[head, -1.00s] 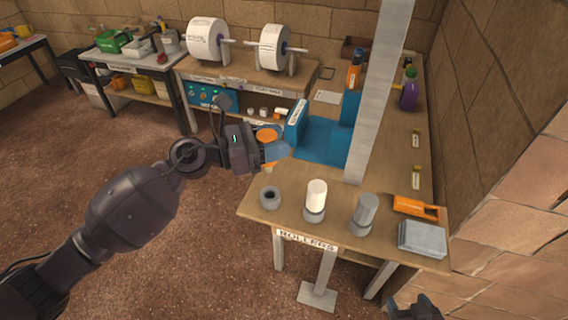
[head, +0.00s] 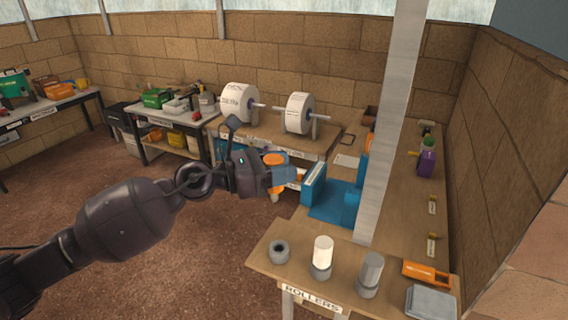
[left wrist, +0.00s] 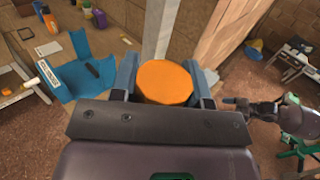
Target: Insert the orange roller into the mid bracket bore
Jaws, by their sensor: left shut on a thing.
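My left gripper (head: 280,172) is shut on the orange roller (head: 273,160). In the left wrist view the roller (left wrist: 165,83) shows its round orange end between the two blue fingers. The blue bracket (head: 335,200) stands on the wooden bench, just right of my left gripper in the head view. The roller is held in the air, apart from the bracket as far as I can see. The bracket (left wrist: 82,72) also shows at the left of the left wrist view. Its bore cannot be made out. My right gripper is not clearly seen in the head view.
A grey vertical post (head: 390,120) rises in front of the bracket. A white roller (head: 322,255), a grey roller (head: 370,272) and a dark ring (head: 279,250) stand at the bench's front. Two paper rolls on spindles, one of them here (head: 238,102), stand behind.

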